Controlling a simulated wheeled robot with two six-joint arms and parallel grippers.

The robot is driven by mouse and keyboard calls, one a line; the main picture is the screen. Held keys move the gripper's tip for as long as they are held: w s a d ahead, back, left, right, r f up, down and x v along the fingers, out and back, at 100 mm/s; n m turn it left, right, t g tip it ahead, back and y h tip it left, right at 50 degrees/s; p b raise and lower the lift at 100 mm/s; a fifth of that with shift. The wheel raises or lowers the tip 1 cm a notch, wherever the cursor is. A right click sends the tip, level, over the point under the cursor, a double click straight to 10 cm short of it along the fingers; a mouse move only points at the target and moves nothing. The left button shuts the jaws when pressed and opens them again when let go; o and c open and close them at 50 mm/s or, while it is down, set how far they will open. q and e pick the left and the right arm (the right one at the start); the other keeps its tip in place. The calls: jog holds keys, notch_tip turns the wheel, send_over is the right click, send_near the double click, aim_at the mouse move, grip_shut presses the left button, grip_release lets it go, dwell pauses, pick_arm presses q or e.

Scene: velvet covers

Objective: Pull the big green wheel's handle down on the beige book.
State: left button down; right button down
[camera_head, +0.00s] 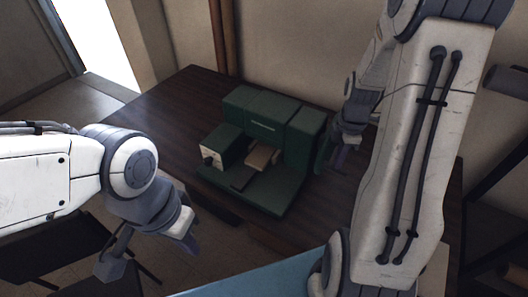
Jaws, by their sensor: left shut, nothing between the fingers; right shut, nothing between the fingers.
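A dark green machine (262,114) stands on the dark wooden table. A small beige block, which looks like the beige book (260,156), lies in its middle recess. A dark green rounded edge, perhaps the big wheel (324,152), shows at the machine's right side; its handle cannot be made out. My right gripper (340,158) is shut and empty beside that edge; whether it touches is unclear. My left gripper (192,244) is shut and empty, low in front of the table's near-left edge, apart from the machine.
The table (165,112) is clear to the left of the machine. A wall stands close behind it. A pale blue surface (250,278) lies at the bottom, and dark chair-like furniture (55,245) stands at lower left. My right arm hides much of the table's right side.

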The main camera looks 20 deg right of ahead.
jog(key=shift+d+f+b, duration=0.1)
jog(key=shift+f+b, duration=0.25)
jog(key=shift+f, duration=0.25)
jog(key=shift+w+f+b, duration=0.1)
jog(key=shift+f+b, duration=0.25)
jog(key=shift+f, duration=0.25)
jog(key=shift+d, duration=0.1)
jog(key=shift+f, duration=0.15)
jog(key=shift+w+d+f+b, duration=0.15)
jog(key=shift+f+b, duration=0.15)
jog(key=shift+f, duration=0.1)
jog(key=shift+r, duration=0.1)
dwell(0.3)
